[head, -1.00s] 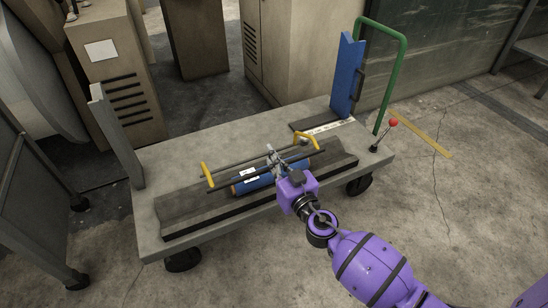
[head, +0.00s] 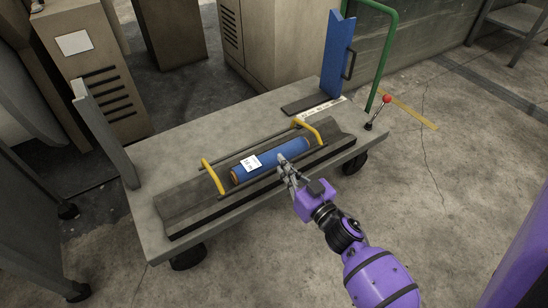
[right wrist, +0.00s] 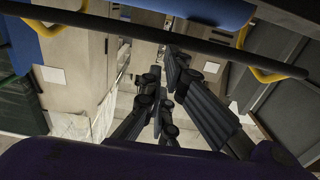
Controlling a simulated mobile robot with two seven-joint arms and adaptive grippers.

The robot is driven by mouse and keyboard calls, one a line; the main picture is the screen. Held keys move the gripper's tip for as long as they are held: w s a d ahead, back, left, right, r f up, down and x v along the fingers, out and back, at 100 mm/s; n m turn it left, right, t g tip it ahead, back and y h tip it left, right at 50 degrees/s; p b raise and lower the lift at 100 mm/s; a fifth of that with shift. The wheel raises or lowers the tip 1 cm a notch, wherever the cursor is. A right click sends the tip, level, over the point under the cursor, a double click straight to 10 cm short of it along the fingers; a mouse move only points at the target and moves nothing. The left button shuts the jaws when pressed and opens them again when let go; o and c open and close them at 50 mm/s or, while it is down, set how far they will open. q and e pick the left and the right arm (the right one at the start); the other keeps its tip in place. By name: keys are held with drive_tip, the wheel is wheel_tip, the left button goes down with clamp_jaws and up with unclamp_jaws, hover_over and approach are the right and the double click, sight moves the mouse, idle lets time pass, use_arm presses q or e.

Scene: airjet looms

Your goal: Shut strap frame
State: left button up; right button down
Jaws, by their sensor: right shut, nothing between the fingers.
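The strap frame has two yellow bent end arms, the left one (head: 213,178) and the right one (head: 308,130), joined by thin dark rods. It lies over a blue roll (head: 285,152) with a white label, in a grey cradle on the cart. The front rod runs along the near side of the roll. My right gripper (head: 285,168) is shut and empty, at the near side of the roll by this rod. Contact cannot be told. In the right wrist view a dark rod (right wrist: 150,29) crosses above the fingers. My left gripper is out of view.
The cart's grey deck (head: 175,150) has an upright blue plate (head: 337,55), a green handle (head: 390,50) and a red-knobbed lever (head: 387,99) at right. A grey post (head: 103,130) stands at left. Cabinets stand behind; floor is open in front.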

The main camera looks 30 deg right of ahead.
use_arm(q)
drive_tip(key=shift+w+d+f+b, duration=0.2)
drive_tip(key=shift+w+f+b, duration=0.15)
drive_tip(key=shift+b, duration=0.1)
use_arm(e)
drive_tip(key=f, duration=0.1)
drive_tip(key=s+f, duration=0.1)
drive_tip(key=f, duration=0.3)
drive_tip(key=shift+s+d, duration=0.15)
drive_tip(key=shift+s, duration=0.1)
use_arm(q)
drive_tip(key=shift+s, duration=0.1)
use_arm(e)
drive_tip(key=shift+r, duration=0.15)
wheel_tip(320, 180, up, 4)
drive_tip(key=p, duration=0.5)
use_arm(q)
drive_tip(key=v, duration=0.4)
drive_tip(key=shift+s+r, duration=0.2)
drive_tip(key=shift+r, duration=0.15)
use_arm(e)
drive_tip(key=s+f, duration=0.5)
drive_tip(key=s, duration=0.4)
drive_tip(key=shift+s+d+f, duration=0.15)
drive_tip(key=shift+s+f, duration=0.05)
